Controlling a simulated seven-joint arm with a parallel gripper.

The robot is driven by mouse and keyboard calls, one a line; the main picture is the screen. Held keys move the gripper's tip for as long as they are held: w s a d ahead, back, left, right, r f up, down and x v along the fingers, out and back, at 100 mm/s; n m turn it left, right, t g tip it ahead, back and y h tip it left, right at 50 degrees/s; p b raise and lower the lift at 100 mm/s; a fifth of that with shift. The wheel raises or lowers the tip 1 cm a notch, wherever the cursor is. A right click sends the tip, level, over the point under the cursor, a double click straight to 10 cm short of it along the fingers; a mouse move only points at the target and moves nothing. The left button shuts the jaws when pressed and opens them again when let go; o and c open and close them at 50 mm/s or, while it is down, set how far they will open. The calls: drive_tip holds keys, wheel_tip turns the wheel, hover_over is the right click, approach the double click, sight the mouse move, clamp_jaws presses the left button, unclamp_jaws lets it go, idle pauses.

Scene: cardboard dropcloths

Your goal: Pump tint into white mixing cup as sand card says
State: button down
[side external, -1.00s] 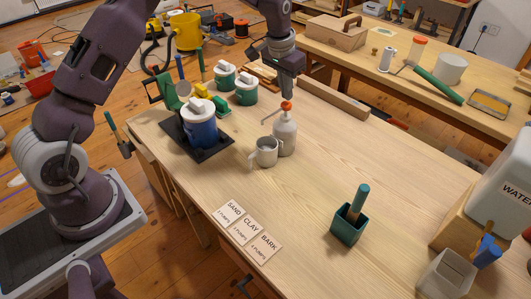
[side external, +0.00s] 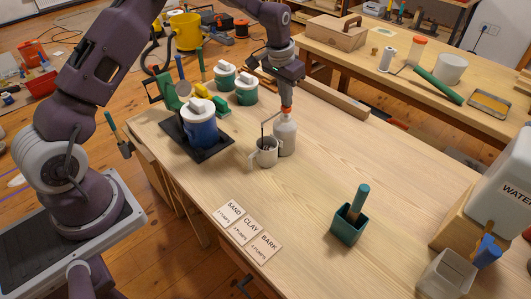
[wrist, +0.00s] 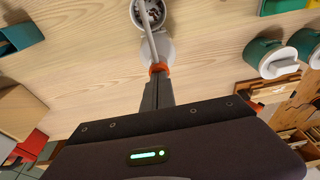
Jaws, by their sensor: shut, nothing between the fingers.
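A grey-white pump bottle (side external: 285,138) with an orange collar stands upright on the table. The collar also shows in the wrist view (wrist: 158,68). My gripper (side external: 287,104) is shut and empty, its fingertips down on the pump top, which they largely hide. The pump's thin spout reaches over the white mixing cup (side external: 266,157), which stands beside the bottle. In the wrist view the cup (wrist: 134,14) has dark reddish specks inside. The sand card (side external: 231,211) lies flat at the front left; its pump number is too small to read surely.
The clay card (side external: 249,227) and bark card (side external: 266,246) lie beside the sand card. A blue can (side external: 200,132) on a black tray and green pots (side external: 246,93) stand left and behind. A teal holder (side external: 348,227) stands right. The table's middle is clear.

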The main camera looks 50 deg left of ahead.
drive_tip(key=shift+f, duration=0.45)
drive_tip(key=shift+w+v, duration=0.15)
drive_tip(key=shift+v, duration=0.6)
drive_tip(key=shift+w+v, duration=0.15)
drive_tip(key=shift+v, duration=0.6)
drive_tip(key=shift+s+x, duration=0.15)
drive_tip(key=shift+x, duration=0.55)
drive_tip(key=shift+s+x, duration=0.15)
drive_tip(key=shift+x, duration=0.55)
drive_tip(key=shift+w+v, duration=0.15)
drive_tip(key=shift+v, duration=0.55)
drive_tip(key=shift+w+v, duration=0.15)
drive_tip(key=shift+v, duration=0.55)
drive_tip(key=shift+r, duration=0.1)
